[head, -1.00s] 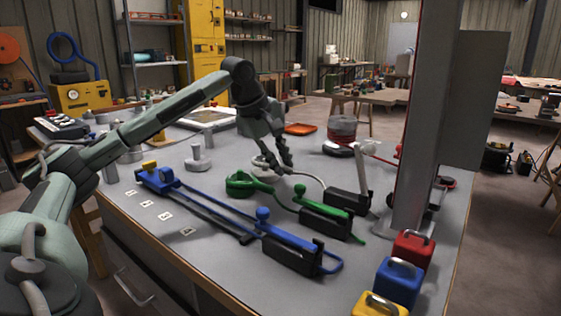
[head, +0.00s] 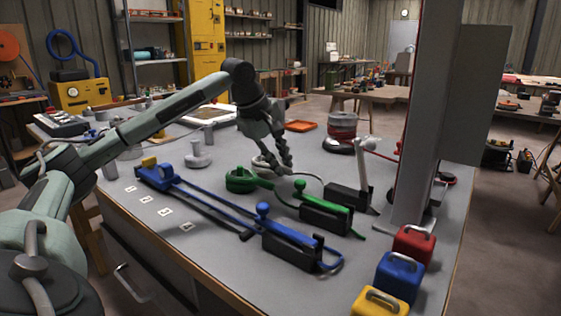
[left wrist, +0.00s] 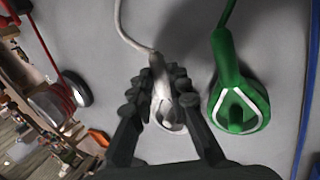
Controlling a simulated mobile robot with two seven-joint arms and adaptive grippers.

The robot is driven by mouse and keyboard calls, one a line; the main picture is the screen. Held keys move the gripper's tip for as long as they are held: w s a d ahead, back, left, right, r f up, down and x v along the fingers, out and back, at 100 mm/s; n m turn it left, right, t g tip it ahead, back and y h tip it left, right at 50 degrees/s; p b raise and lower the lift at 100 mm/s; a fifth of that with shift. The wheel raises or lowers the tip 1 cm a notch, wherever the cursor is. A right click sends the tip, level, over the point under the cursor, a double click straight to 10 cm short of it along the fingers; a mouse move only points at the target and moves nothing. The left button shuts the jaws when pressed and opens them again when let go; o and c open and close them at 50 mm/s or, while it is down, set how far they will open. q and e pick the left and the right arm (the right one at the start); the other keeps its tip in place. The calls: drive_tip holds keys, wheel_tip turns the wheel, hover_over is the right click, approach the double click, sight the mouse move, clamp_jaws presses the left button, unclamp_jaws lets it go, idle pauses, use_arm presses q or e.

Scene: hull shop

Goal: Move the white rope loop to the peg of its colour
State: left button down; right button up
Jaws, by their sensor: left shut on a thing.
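The white rope loop (left wrist: 176,112) lies between the fingers of my left gripper (left wrist: 160,82) in the left wrist view. The fingers are shut on it near the end where the rope joins. In the head view, the left gripper (head: 287,168) is low over the bench, and the white rope (head: 313,178) runs right from it to a black block. A white round piece (head: 262,163) shows just left of the fingers, partly hidden. I cannot clearly make out a white peg. My right gripper is not in view.
A green loop (head: 241,182) lies close in front of the gripper, and it is beside the fingers in the left wrist view (left wrist: 240,108). A blue line assembly (head: 205,195) lies nearer. A grey post (head: 198,156) stands left. An upright panel (head: 425,120) stands right.

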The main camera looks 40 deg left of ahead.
use_arm(q)
drive_tip(key=shift+f, duration=0.1)
idle(0.3)
drive_tip(key=c, duration=1.4)
unclamp_jaws()
drive_tip(key=shift+o, duration=0.6)
drive_tip(key=o, duration=0.3)
